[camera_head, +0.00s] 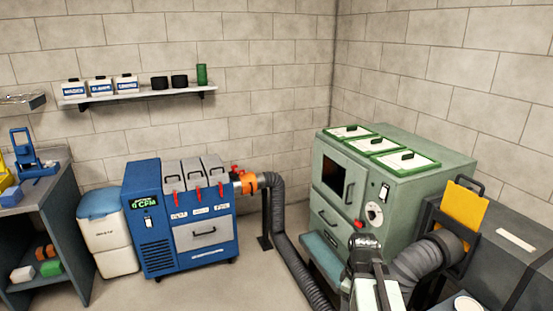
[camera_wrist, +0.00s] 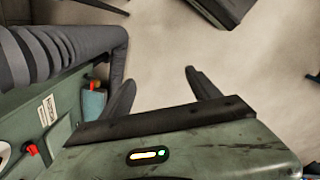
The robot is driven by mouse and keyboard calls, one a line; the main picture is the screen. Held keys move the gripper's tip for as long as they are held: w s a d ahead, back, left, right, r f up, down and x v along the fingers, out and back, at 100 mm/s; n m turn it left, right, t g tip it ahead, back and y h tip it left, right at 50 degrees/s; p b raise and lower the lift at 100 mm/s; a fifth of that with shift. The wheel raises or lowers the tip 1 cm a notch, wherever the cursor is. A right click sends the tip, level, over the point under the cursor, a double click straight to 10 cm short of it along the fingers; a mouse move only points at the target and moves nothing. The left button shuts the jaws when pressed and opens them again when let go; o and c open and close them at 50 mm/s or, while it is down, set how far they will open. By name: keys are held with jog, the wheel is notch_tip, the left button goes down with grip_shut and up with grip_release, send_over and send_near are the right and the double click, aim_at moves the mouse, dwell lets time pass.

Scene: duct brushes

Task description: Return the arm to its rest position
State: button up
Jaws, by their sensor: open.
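My gripper (camera_wrist: 160,77) shows in the wrist view with its two dark fingers spread apart and nothing between them. Pale floor lies beyond the fingertips. In the head view my arm (camera_head: 372,280) rises from the bottom edge, right of centre, in front of the green machine (camera_head: 400,190). I cannot make out the fingers there. In the wrist view part of a green cabinet side (camera_wrist: 62,105) with a grey ribbed duct (camera_wrist: 40,52) is left of the gripper.
A ribbed duct (camera_head: 278,225) runs from the blue machine (camera_head: 160,235) down toward my arm. Another thick duct (camera_head: 425,260) is close on the arm's right, by a yellow plate (camera_head: 464,207). Open floor (camera_head: 220,290) lies at front left. A shelf (camera_head: 135,95) holds containers.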

jog(key=a+m, duration=0.9)
jog(key=a, duration=0.3)
jog(key=shift+s, duration=0.2)
